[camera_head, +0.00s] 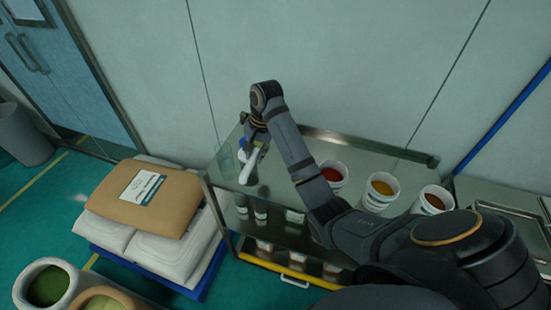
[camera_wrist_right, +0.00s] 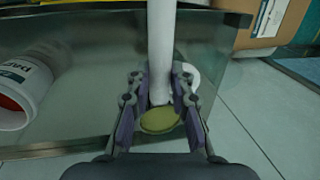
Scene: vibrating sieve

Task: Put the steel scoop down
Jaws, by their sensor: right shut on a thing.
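My right gripper (camera_head: 247,149) is at the left end of the glass-topped cart, reached over by my right arm. It is shut on a long pale piece, taken to be the steel scoop (camera_head: 251,166), which points down towards the cart's left end. In the right wrist view the scoop's pale shaft (camera_wrist_right: 162,45) runs up between the two fingers (camera_wrist_right: 160,90), with a yellow-green oval end (camera_wrist_right: 160,120) near the palm. Whether the scoop touches the cart top I cannot tell. My left gripper is not in view.
The cart top (camera_head: 290,160) carries a tub of red powder (camera_head: 335,184), a yellow one (camera_head: 381,197) and a brown one (camera_head: 433,204) to the right. Jars stand on lower shelves. Stacked sacks (camera_head: 145,205) lie left of the cart. A wall stands behind.

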